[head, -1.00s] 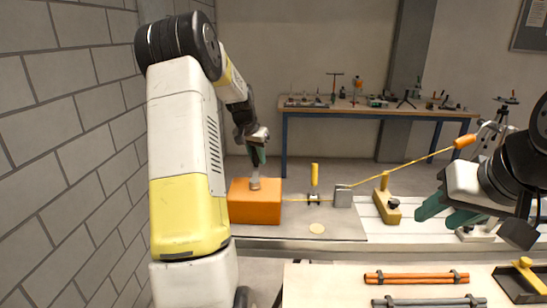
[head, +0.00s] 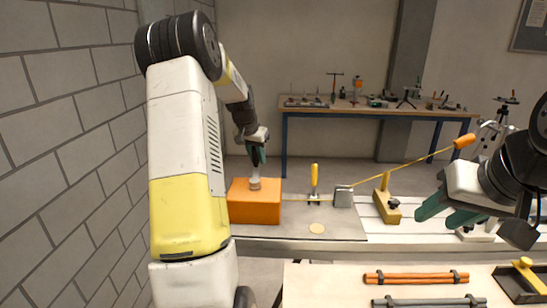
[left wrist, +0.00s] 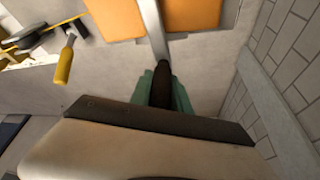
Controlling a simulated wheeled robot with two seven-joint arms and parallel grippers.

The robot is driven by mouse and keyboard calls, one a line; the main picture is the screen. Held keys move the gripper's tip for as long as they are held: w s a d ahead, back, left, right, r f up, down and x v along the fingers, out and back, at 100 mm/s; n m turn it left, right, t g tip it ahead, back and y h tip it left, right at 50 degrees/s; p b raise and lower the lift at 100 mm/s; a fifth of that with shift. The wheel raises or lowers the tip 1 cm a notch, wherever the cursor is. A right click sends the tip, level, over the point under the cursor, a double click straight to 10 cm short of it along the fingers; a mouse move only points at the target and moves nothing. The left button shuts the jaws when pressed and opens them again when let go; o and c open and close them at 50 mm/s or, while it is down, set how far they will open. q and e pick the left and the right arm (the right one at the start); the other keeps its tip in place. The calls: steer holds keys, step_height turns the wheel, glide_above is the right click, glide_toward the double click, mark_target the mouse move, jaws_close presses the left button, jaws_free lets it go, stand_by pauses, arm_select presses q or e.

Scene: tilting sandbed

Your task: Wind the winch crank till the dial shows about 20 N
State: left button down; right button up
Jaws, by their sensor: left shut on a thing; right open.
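The winch is an orange box (head: 254,207) on the grey bench in the head view, with a metal crank arm (head: 255,182) standing up from it. In the left wrist view the crank arm (left wrist: 152,30) runs from the orange box (left wrist: 192,18) to a dark handle (left wrist: 163,85). My left gripper (head: 257,157) is shut on this handle; its green fingers sit on both sides of it. My right gripper (head: 434,216) is open and empty at the right, apart from the winch. I cannot make out a dial reading.
A yellow line (head: 400,168) runs from a grey block (head: 343,197) up to an orange end (head: 464,141). A yellow-handled clamp (head: 314,182) and a yellow stand (head: 382,200) are on the bench. A brick wall (head: 70,150) is close at the left.

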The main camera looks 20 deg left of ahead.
stand_by(0.4)
arm_select(q)
steer(key=shift+w+d, duration=0.2)
steer(key=shift+d, duration=0.85)
steer(key=c, duration=1.2)
jaws_free()
steer(key=shift+d, duration=0.1)
steer(key=shift+c, duration=0.2)
steer(key=v, duration=0.7)
steer(key=shift+s+r, duration=0.2)
steer(key=shift+r, duration=0.15)
